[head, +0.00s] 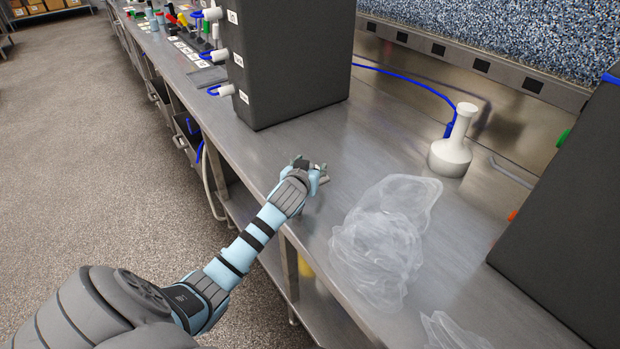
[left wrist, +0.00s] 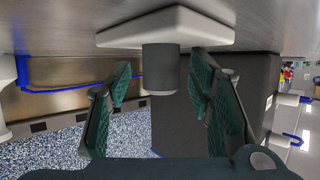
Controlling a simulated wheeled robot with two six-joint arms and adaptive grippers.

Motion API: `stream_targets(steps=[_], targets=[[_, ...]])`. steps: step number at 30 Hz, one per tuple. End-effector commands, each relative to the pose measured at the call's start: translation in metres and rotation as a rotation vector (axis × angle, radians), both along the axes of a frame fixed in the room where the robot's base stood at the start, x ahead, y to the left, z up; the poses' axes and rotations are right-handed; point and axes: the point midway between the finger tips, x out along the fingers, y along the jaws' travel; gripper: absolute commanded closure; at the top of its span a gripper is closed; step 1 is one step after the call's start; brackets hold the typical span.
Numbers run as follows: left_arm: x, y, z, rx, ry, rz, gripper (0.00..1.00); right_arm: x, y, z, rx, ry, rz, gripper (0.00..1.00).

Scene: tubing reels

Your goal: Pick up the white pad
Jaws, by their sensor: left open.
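The white pad (left wrist: 110,38) shows in the left wrist view as a flat rectangular white block against the steel bench, which fills the top of that view. A short grey cylinder (left wrist: 160,70) sticks out from the pad toward my wrist. My left gripper (head: 318,172) is low over the bench's front edge in the head view. In the left wrist view its green-padded fingers (left wrist: 158,82) are open, one on each side of the grey cylinder, with a gap to both. In the head view I cannot make out the pad, as my gripper covers that spot. My right gripper is not in view.
A tall black box (head: 295,60) stands just behind my left gripper. A crumpled clear plastic bag (head: 380,240) lies to its right. A white flask (head: 452,145) stands near the back wall, and another dark box (head: 575,220) is at the right. Bare bench lies between.

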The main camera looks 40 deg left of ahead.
Motion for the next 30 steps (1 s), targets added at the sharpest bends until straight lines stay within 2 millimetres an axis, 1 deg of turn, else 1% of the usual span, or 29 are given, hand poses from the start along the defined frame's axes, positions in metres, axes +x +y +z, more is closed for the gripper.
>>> stream_targets(steps=[4,5,12,13,14,20,23,26,29,30], targets=[[0.0,0.0,0.0,0.0,0.001,0.0,0.53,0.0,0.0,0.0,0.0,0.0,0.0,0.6],[0.0,0.0,0.0,0.0,0.001,0.0,0.54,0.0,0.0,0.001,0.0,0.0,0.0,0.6],[0.0,0.0,0.0,0.0,0.001,0.0,0.93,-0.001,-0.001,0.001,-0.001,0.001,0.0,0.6],[0.0,0.0,0.0,-0.001,0.001,0.0,0.97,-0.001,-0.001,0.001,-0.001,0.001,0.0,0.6],[0.0,0.0,0.0,-0.001,0.001,0.0,1.0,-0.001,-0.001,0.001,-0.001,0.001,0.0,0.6],[0.0,0.0,0.0,-0.001,0.001,0.0,1.0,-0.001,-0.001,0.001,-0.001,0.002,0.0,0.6],[0.0,0.0,0.003,-0.001,0.0,0.0,1.0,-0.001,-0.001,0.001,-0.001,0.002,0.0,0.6],[0.0,0.0,0.013,-0.001,-0.002,0.001,1.0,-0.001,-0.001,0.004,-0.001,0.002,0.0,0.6],[0.0,0.0,0.034,-0.001,-0.004,0.0,1.0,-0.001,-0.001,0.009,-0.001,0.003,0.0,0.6],[0.001,0.0,0.045,0.0,-0.005,0.0,1.0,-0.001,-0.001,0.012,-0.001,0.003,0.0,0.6]])
